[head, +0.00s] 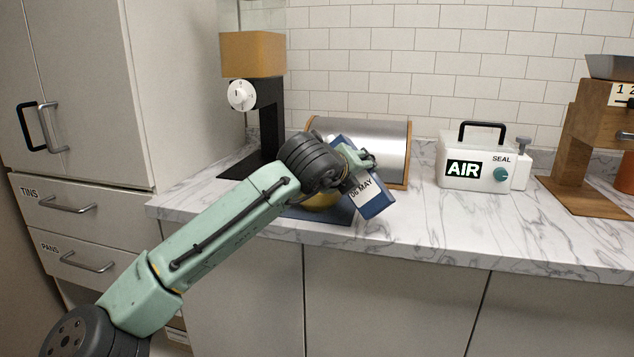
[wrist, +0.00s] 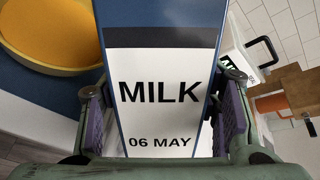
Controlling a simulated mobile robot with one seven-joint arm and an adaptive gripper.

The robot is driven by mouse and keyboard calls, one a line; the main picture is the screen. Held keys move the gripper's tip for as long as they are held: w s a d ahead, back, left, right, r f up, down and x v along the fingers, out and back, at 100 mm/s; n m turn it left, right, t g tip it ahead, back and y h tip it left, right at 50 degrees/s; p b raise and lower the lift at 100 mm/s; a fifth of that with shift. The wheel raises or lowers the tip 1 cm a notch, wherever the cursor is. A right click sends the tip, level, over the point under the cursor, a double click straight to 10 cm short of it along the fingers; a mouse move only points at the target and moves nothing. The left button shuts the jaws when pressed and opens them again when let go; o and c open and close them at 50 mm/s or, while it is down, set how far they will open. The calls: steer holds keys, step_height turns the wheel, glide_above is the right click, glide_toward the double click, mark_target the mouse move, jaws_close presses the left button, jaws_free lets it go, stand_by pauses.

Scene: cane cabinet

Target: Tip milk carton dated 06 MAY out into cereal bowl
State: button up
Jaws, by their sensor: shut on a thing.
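The milk carton (head: 377,208), blue with a white label reading MILK and 06 MAY, is held tilted above the counter's front part. Its label fills the middle of the wrist view (wrist: 160,100). My gripper (head: 359,160) is shut on it, with one finger pad on each side in the wrist view (wrist: 163,95). The yellow cereal bowl (head: 322,202) sits on a blue mat (head: 335,215), mostly hidden behind my arm. In the wrist view the bowl (wrist: 60,30) is at the upper left, beside the carton. No milk stream is visible.
A steel roll-front box (head: 385,145) stands close behind the carton. A white AIR SEAL machine (head: 470,150) and a wooden stand (head: 585,150) are to the right; a dispenser (head: 253,55) stands at the back left. The counter at front right is clear.

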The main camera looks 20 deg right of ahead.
steer(key=shift+s+d+f, duration=0.1)
steer(key=shift+s, duration=0.05)
steer(key=shift+s+d+f+n+g, duration=0.1)
steer(key=shift+s+f+n+g, duration=0.15)
steer(key=shift+f+n+g, duration=0.35)
stand_by(0.7)
steer(key=shift+s+d+r+n+g+h, duration=0.15)
steer(key=shift+r+n+g+h, duration=0.2)
steer(key=shift+n+g, duration=0.25)
stand_by(0.5)
steer(key=shift+w+a+r+n+g+p, duration=0.35)
steer(key=shift+w+r+n+g+p, duration=0.2)
steer(key=shift+p, duration=0.45)
steer(key=shift+r+n+g+h+p, duration=0.25)
steer(key=shift+r+n+g+p, duration=0.4)
steer(key=shift+p, duration=1.45)
steer(key=shift+w+n+g+h+p, duration=0.2)
steer(key=shift+n+g+h+p, duration=0.1)
steer(key=shift+p, duration=0.85)
steer(key=shift+w+a+r+n+g+p, duration=0.1)
steer(key=shift+w+r+n+g+p, duration=0.2)
steer(key=shift+p, duration=0.55)
steer(key=shift+s+a+r+n+g+p, duration=0.1)
steer(key=shift+r+n+p, duration=0.3)
steer(key=shift+p, duration=0.4)
steer(key=shift+w+a+r+h, duration=0.1)
steer(key=shift+w+r+h, duration=0.1)
steer(key=shift+r+h, duration=0.2)
